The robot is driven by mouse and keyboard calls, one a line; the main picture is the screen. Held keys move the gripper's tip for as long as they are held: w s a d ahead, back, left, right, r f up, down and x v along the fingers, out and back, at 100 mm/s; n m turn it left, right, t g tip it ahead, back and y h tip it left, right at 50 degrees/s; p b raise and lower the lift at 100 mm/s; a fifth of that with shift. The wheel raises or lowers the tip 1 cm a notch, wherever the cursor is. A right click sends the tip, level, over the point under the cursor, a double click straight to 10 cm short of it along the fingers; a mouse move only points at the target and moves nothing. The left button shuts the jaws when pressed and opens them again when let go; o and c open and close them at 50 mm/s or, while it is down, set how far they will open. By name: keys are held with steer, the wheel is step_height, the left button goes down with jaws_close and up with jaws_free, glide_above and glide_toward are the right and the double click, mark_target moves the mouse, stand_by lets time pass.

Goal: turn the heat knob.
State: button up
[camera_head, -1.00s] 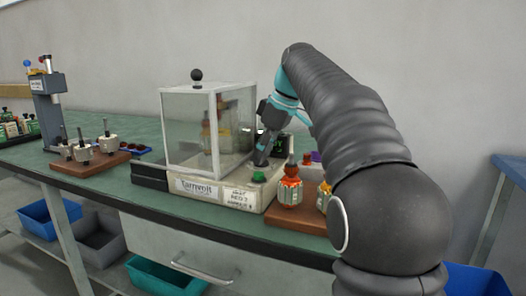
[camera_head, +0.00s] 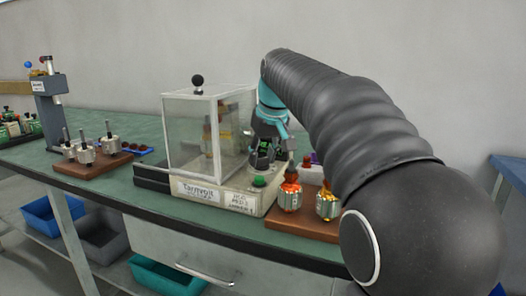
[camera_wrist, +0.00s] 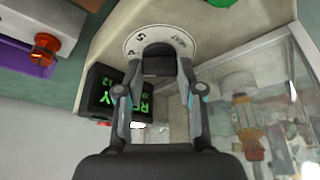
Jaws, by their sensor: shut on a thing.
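The heat knob (camera_wrist: 158,62) is a dark knob at the centre of a pale round dial (camera_wrist: 184,44) with markings, seen in the wrist view on the machine's base. My gripper (camera_wrist: 160,70) has its fingers on both sides of the knob and is shut on it. In the head view my gripper (camera_head: 264,152) points down at the base (camera_head: 215,196), right of the clear box, and hides the knob. A green button (camera_head: 259,181) sits in front of it on the base. A black display (camera_wrist: 108,92) with green characters is beside the dial.
The clear box (camera_head: 190,128) with a black top knob stands left of my gripper. A wooden board (camera_head: 285,221) with orange-topped armatures lies at the right. Another board (camera_head: 85,172) with several armatures lies farther left on the green table.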

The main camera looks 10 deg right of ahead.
steer(key=shift+m+h, duration=0.3)
steer(key=shift+m, duration=0.3)
steer(key=o, duration=1.1)
steer(key=shift+o, duration=0.2)
steer(key=v, duration=1.2)
steer(key=shift+a, duration=0.1)
